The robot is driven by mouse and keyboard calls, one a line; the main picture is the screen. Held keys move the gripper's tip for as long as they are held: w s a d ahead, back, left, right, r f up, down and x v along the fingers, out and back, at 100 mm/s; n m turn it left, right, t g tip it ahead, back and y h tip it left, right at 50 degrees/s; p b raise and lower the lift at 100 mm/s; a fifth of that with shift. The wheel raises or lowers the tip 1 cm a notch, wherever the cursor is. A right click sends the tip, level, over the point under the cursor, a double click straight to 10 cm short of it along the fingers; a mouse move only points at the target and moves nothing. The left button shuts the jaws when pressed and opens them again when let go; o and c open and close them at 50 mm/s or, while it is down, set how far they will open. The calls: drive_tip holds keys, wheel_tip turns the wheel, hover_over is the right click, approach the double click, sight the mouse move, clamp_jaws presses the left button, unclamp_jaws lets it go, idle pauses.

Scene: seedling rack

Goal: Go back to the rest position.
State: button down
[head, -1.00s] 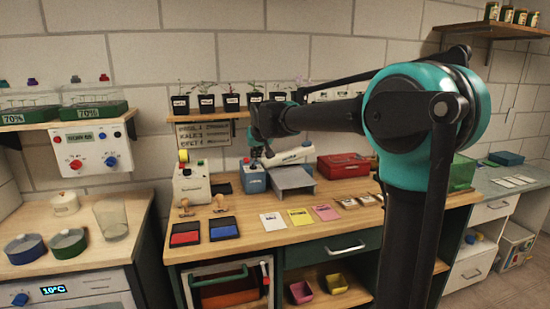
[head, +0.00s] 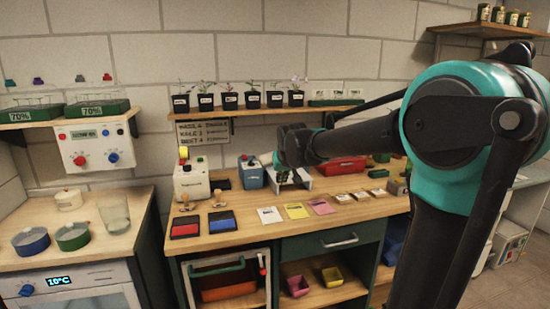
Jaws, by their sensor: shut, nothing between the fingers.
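My gripper (head: 287,178) hangs at the end of my dark and teal arm, above the middle of the wooden bench (head: 248,238). It is small and dark here, shut with nothing held. The grey stand (head: 305,178) is behind or beside it; I cannot tell whether they touch. A blue box (head: 251,172) with a red top stands just left of the gripper. My arm hides part of the bench's back right.
Potted seedlings (head: 230,100) line the wall shelf above. Red (head: 185,227) and blue (head: 222,222) pads, coloured cards (head: 296,211) and a red case (head: 343,166) lie on the bench. A glass beaker (head: 115,213) stands on the left counter.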

drive_tip(key=s+d+f+g, duration=0.1)
drive_tip(key=s+d+f, duration=0.4)
drive_tip(key=s, duration=0.5)
drive_tip(key=s+d+f+m+g, duration=0.1)
drive_tip(key=s+d+f, duration=0.5)
drive_tip(key=s+f, duration=0.3)
drive_tip(key=s+d+f+m+h, duration=0.1)
drive_tip(key=s+d+f, duration=0.4)
drive_tip(key=s, duration=0.5)
wheel_tip(320, 180, down, 2)
drive_tip(key=shift+s+d+f+g, duration=0.1)
drive_tip(key=shift+s+d+g, duration=0.25)
drive_tip(key=shift+g, duration=0.05)
